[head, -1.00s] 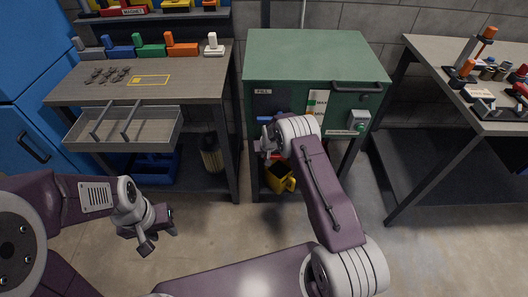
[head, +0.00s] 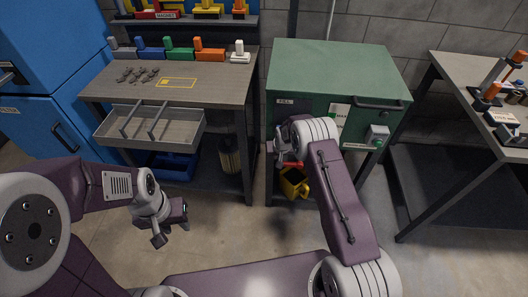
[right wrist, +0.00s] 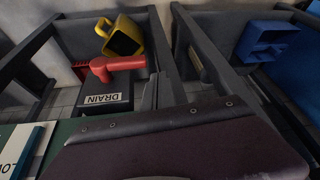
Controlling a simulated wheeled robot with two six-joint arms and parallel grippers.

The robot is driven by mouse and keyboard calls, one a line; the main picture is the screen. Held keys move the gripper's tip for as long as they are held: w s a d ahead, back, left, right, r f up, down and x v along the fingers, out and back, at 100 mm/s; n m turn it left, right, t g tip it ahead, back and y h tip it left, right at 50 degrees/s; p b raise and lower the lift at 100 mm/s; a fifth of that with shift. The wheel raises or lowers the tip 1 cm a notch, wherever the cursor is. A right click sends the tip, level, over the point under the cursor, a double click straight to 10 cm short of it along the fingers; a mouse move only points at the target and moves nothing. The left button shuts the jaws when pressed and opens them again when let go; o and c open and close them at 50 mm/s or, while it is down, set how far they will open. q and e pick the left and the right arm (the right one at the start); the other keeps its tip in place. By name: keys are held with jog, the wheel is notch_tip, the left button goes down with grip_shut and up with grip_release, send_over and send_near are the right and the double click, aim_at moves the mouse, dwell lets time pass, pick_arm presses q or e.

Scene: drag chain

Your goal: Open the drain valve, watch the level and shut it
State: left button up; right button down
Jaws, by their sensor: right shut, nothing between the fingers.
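The green cabinet (head: 335,70) stands in the middle of the head view. Its red drain valve handle (head: 291,164) shows low on the front, partly hidden by my right gripper. My right gripper (head: 281,162) is shut and empty, close to the handle; contact is unclear. The level gauge is mostly hidden behind my right arm. My left gripper (head: 172,232) is open and empty, over the floor.
A workbench (head: 215,87) with an open drawer (head: 150,138) stands left, a blue bin (head: 174,166) below it. A control box (head: 377,136) is on the cabinet's right front. Another table (head: 450,75) with tools stands right. The floor in front is clear.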

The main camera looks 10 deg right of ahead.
jog(key=a+r, duration=0.3)
jog(key=a, duration=0.4)
jog(key=shift+s+r, duration=0.25)
jog(key=shift+s, duration=0.15)
jog(key=shift+d, duration=0.1)
